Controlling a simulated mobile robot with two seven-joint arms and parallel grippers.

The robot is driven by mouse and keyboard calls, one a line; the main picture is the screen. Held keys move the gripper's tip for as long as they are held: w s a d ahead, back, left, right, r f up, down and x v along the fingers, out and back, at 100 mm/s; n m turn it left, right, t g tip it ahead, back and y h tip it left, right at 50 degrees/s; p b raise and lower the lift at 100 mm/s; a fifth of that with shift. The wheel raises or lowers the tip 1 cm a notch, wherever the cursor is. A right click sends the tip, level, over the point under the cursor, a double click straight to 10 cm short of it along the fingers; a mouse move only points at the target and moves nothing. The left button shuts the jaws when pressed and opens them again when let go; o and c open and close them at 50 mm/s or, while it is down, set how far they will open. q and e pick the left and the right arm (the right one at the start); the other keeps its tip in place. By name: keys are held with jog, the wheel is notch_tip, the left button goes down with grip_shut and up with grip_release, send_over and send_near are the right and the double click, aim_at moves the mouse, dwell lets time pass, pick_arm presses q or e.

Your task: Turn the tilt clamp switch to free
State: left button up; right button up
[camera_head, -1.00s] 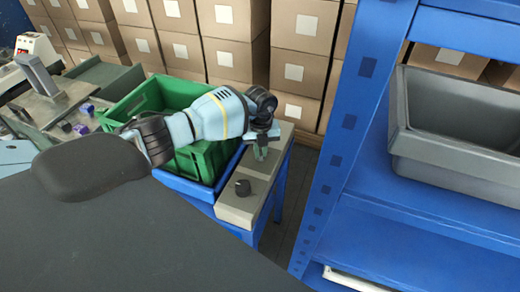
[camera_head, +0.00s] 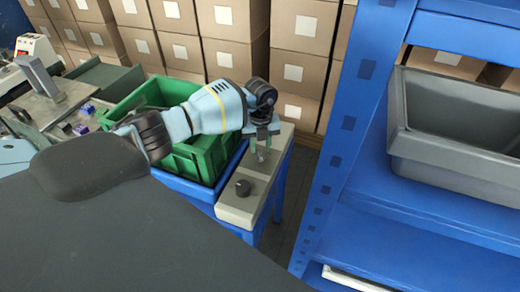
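A grey control panel (camera_head: 233,208) on a blue stand carries a round black knob (camera_head: 243,188) near its front end. I cannot read any label, so I cannot tell whether this knob is the tilt clamp switch. My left gripper (camera_head: 261,152) points down over the farther part of the panel, beyond the knob and apart from it. The gripper is small in view and covers the panel beneath it, and I cannot tell whether its fingers are open or touch anything. My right gripper is not in view.
A green crate (camera_head: 130,103) stands left of the panel, partly behind my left arm. A blue rack (camera_head: 352,125) with a grey bin (camera_head: 450,160) stands at the right. Stacked cardboard boxes (camera_head: 230,62) line the back. A machine bench (camera_head: 50,105) is at the far left.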

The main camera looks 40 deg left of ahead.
aim_at(261, 154)
pick_arm(q)
notch_tip(261, 154, up, 4)
jog(key=shift+r, duration=0.55)
